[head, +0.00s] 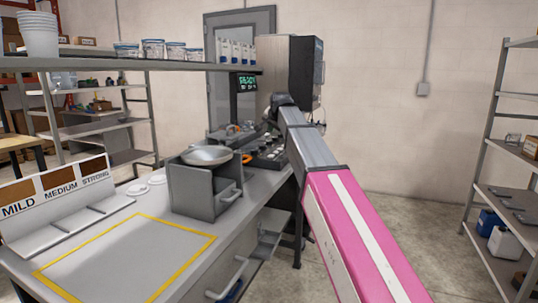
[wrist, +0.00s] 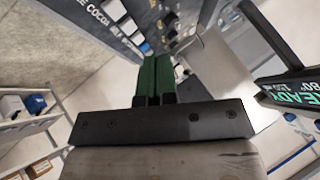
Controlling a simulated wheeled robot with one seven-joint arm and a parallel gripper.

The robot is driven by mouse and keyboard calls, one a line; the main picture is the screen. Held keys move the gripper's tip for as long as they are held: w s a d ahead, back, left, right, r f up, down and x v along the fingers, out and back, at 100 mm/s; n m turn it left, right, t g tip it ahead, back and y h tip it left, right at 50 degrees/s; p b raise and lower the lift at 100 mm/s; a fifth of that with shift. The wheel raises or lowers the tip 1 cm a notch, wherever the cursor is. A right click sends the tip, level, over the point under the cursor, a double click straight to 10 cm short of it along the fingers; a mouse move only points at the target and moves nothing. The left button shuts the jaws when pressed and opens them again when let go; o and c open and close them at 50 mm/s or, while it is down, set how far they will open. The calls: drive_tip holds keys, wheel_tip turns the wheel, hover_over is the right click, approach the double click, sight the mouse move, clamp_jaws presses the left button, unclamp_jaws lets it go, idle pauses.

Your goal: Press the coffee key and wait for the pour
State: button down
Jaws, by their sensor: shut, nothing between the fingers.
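My gripper (wrist: 150,80) shows in the wrist view with its two green fingers together and nothing between them. Its tips point towards a grey key panel (wrist: 165,14) with a row of small keys. The lettering COCOA is readable on this panel; I cannot pick out the coffee key. A display (wrist: 290,92) at the right of the wrist view reads READY in green. My fingertips are hidden there, and contact cannot be told.
A grey box with a metal bowl (head: 207,155) stands on the counter. An overhead shelf (head: 130,65) carries cups and tubs. Shelving (head: 490,190) stands at the right.

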sight(272, 155)
idle(0.4)
drive_tip(key=shift+f, duration=4.35)
drive_tip(key=shift+f, duration=0.2)
drive_tip(key=shift+f, duration=0.25)
drive_tip(key=shift+f, duration=0.45)
drive_tip(key=shift+r, duration=0.9)
drive_tip(key=shift+r, duration=2.5)
